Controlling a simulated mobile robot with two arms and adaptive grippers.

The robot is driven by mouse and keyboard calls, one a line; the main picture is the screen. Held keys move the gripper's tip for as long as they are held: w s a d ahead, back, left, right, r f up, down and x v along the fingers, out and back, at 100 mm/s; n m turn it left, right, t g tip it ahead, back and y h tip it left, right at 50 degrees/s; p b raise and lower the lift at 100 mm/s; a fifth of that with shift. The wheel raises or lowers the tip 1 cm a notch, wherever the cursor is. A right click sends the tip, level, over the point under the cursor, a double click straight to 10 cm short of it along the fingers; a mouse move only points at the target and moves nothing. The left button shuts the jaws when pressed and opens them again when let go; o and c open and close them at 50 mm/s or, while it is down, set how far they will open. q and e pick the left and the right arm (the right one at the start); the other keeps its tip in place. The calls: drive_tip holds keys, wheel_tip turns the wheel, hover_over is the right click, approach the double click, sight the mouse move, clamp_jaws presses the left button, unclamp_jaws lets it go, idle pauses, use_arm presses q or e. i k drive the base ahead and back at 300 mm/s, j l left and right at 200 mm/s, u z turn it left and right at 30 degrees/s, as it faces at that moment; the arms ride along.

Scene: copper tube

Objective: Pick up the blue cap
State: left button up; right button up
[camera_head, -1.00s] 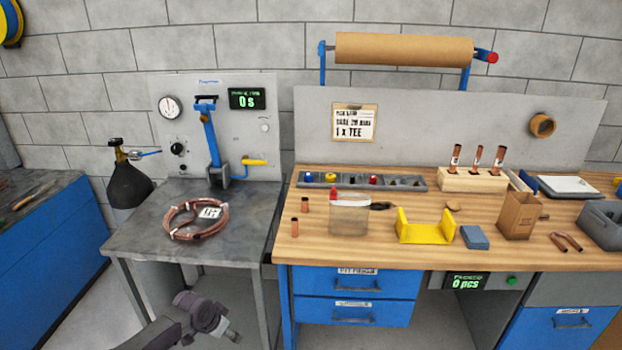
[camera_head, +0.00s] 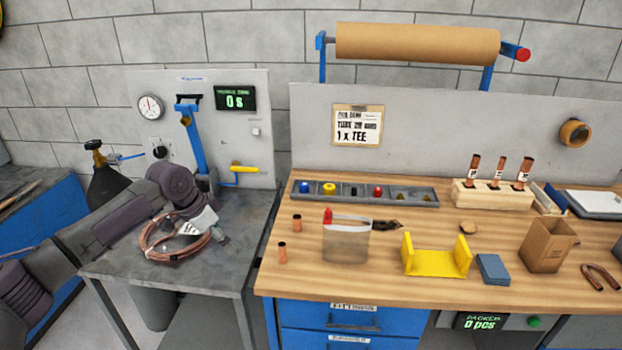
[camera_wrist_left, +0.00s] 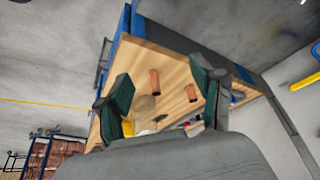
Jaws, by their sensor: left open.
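The blue cap (camera_head: 304,187) sits in the leftmost compartment of the grey divided tray (camera_head: 424,197) on the wooden workbench. My left gripper (camera_head: 222,239) is over the grey metal table, in front of and partly covering the copper coil (camera_head: 170,256). It is left of the workbench and well apart from the cap. In the left wrist view its two green-padded fingers (camera_wrist_left: 160,78) are spread with nothing held between them. I cannot make out the cap clearly in that view. My right gripper is not in view.
Two short copper pieces (camera_head: 297,223) stand near the workbench's left edge. A yellow holder (camera_head: 436,262) is further right. The blue lever stand (camera_head: 193,135) rises behind my left gripper.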

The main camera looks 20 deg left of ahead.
sight(305, 187)
drive_tip(key=i, duration=1.35)
